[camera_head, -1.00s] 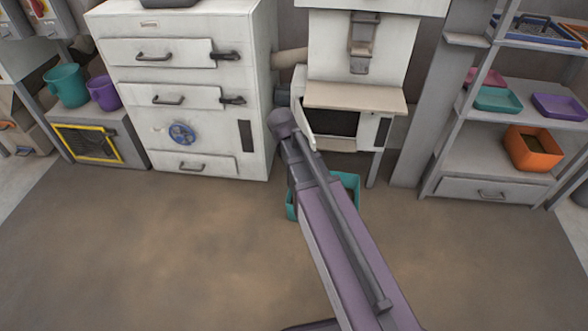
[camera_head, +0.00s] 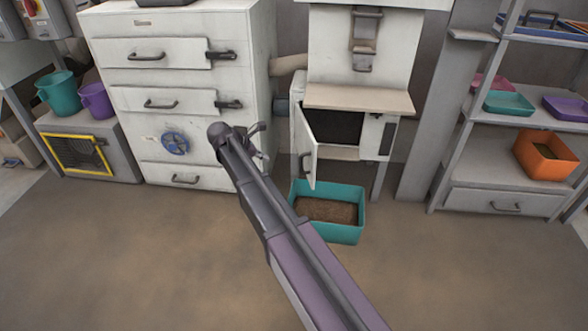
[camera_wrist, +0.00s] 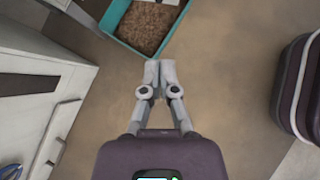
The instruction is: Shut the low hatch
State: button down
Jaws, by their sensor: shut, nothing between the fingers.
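The low hatch (camera_head: 305,135) is a pale door on the front of the white bagger (camera_head: 357,50). It stands open, swung out on its left side, and the dark opening (camera_head: 340,125) shows behind it. A dark handle (camera_head: 305,165) is on its outer face. My gripper (camera_head: 259,135) is to the left of the hatch, apart from it and partly hidden by my arm. In the wrist view my gripper (camera_wrist: 160,68) has its fingertips together, with nothing between them. A teal bin of brown pellets (camera_head: 328,210) stands on the floor below the hatch.
A white drawer cabinet (camera_head: 190,90) with a blue wheel (camera_head: 175,143) stands left of the bagger. A shelf rack (camera_head: 510,140) with trays and an orange bin (camera_head: 545,155) is at the right. The floor (camera_head: 120,250) in front is largely clear.

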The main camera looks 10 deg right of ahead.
jog(key=shift+d+f, duration=0.15)
jog(key=d+r+b+x, duration=0.2)
jog(key=b+x, duration=0.5)
jog(key=x, duration=0.5)
jog(key=shift+w+f, duration=0.2)
jog(key=shift+w, duration=0.05)
dwell(0.4)
jog(key=shift+d, duration=0.1)
jog(key=shift+s, duration=0.1)
dwell(0.4)
